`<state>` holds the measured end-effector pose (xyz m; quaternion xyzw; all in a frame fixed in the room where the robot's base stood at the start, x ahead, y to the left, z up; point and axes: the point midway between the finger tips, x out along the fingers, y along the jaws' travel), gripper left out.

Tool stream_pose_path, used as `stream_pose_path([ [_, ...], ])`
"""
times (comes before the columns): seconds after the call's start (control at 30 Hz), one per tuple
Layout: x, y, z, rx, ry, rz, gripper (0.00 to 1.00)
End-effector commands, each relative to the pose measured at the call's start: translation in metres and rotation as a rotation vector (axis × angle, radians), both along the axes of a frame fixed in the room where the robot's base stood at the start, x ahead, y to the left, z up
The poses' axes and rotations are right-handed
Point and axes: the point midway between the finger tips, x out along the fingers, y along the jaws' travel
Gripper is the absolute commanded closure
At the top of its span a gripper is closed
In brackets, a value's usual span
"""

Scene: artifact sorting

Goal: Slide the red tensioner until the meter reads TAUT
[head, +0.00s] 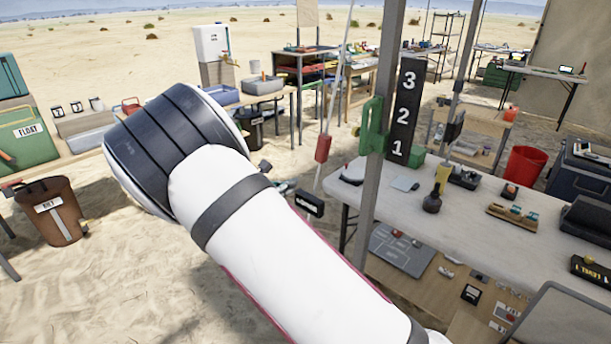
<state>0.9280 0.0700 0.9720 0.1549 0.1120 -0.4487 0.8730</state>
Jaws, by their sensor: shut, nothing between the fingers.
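The red tensioner (323,148) is a small red block on a slanted pale line that runs up past the grey post. A small black box (309,203) with a pale face, which may be the meter, hangs low near the line's lower end; I cannot read it. What looks like my gripper (284,187) shows only in part, past the edge of my white arm, left of the black box and lower left of the tensioner. It is shut and empty, apart from the tensioner. My arm hides most of it.
A white table (450,230) with small items stands right. A brown bin (52,210) stands left on open sand.

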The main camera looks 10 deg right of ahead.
Motion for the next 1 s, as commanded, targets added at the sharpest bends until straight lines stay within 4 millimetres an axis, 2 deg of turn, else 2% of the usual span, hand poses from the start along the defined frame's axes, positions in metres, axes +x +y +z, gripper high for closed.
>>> stream_pose_path([
  [0.17,0.011,-0.016,-0.006,-0.001,-0.001,-0.003,1.00],
  [0.57,0.055,-0.074,-0.033,0.001,-0.001,-0.005,1.00],
  [0.8,0.051,-0.077,-0.001,0.004,-0.003,-0.002,1.00],
  [1.0,0.050,-0.078,0.007,0.003,-0.002,-0.002,1.00],
])
